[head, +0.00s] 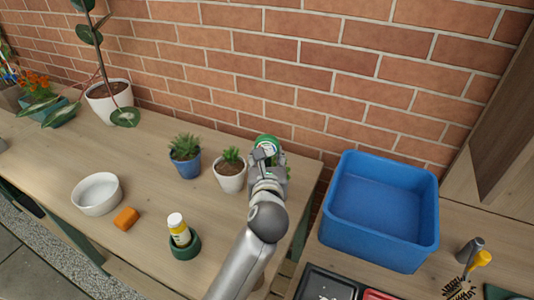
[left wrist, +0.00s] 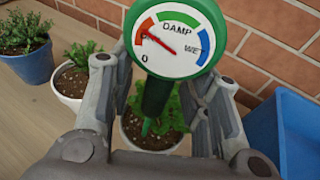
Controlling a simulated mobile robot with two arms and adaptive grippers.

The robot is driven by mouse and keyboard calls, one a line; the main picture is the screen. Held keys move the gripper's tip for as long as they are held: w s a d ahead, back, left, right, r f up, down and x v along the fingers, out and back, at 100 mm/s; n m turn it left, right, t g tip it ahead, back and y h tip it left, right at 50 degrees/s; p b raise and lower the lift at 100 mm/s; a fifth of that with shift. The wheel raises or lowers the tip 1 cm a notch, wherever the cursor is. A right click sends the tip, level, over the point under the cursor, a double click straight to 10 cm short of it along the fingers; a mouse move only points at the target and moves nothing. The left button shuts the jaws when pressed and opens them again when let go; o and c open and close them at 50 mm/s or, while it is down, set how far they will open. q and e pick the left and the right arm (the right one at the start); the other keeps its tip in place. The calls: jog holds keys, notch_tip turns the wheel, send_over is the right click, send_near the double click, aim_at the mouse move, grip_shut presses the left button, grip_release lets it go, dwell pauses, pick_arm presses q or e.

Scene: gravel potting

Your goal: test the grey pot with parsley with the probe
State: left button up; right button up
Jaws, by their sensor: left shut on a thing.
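My left gripper (head: 268,158) is shut on the probe (left wrist: 156,95), a green moisture meter with a round white dial (left wrist: 172,45). The dial's red needle points into the red sector at the left. The probe's lower end reaches down over a pale pot (left wrist: 127,143) with leafy green parsley (left wrist: 170,115) and brown soil. I cannot tell whether its tip is in the soil. In the head view my gripper hides most of this pot, and the probe's green top (head: 267,142) shows above the fingers. My right gripper is not in view.
A white pot (head: 231,184) and a blue pot (head: 188,169) stand just left of the gripper. A blue bin (head: 380,210) stands to the right. A white bowl (head: 97,194), an orange block (head: 126,219) and a yellow-labelled bottle (head: 179,230) are nearer the front.

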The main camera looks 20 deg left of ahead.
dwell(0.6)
pick_arm(q)
jog(key=o, duration=1.1)
jog(key=shift+s, duration=0.1)
